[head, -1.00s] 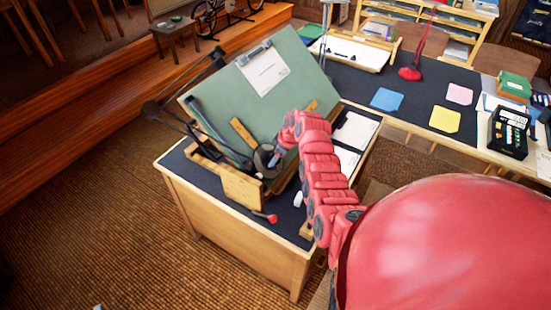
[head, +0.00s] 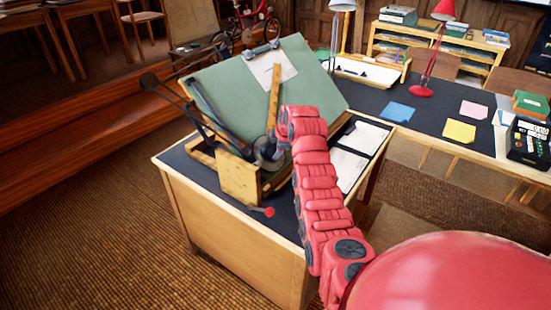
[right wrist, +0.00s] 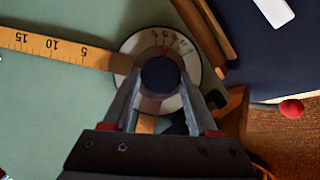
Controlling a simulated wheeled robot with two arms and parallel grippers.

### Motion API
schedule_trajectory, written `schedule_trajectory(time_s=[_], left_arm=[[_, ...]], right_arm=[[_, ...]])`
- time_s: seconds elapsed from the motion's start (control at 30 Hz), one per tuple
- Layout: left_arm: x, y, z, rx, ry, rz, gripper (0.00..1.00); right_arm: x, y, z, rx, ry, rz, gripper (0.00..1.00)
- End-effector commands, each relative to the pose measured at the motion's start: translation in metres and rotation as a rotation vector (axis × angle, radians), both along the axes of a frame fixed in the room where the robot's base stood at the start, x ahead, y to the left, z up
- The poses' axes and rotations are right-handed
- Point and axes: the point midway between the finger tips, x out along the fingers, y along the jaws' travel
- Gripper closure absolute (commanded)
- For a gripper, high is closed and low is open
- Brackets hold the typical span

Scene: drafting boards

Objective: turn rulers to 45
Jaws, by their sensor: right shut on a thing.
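The tilted green drafting board (head: 225,100) carries a protractor head, a pale graduated disc (right wrist: 190,68) with a dark knob (right wrist: 160,75). A long yellow ruler (head: 274,92) runs from the head up toward the clipped paper; it reaches left in the right wrist view (right wrist: 55,45). A second yellow ruler piece (right wrist: 146,125) shows below the disc, mostly hidden by my gripper. My right gripper (head: 279,143) is shut on the knob, one finger on each side. A small red mark shows on the disc's scale, but its figures are too blurred to read. My left gripper is out of view.
The board stands on a wooden desk (head: 225,228). Dark linkage arms (head: 205,112) cross the board's left side. White papers (head: 347,170) lie right of the board. A red knob (head: 267,211) sticks out at the front. A long dark table (head: 440,102) stands behind.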

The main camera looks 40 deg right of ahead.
Motion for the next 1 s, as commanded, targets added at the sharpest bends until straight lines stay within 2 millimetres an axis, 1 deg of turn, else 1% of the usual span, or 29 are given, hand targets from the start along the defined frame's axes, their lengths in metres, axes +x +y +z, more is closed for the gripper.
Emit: schedule_trajectory(time_s=[0.03,0.2,0.7,0.73,0.87,0.9,1.0], left_arm=[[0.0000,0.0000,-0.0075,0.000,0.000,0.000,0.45],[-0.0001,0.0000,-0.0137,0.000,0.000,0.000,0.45],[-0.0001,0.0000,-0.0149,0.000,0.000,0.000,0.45],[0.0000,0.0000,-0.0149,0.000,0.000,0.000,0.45],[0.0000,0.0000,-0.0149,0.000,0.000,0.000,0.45],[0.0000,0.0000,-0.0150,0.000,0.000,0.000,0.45],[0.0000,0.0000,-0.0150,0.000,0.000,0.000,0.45]], right_arm=[[0.0006,0.0011,-0.0030,-0.014,-0.006,0.016,1.00],[0.0004,0.0011,-0.0002,-0.044,-0.017,0.047,1.00],[0.0008,0.0014,0.0021,-0.056,-0.022,0.061,1.00],[0.0008,0.0015,0.0021,-0.056,-0.022,0.061,0.38],[0.0005,0.0012,0.0016,-0.056,-0.021,0.060,0.14],[0.0004,0.0012,0.0013,-0.055,-0.020,0.060,0.11],[0.0002,0.0010,0.0010,-0.055,-0.020,0.060,0.11]])
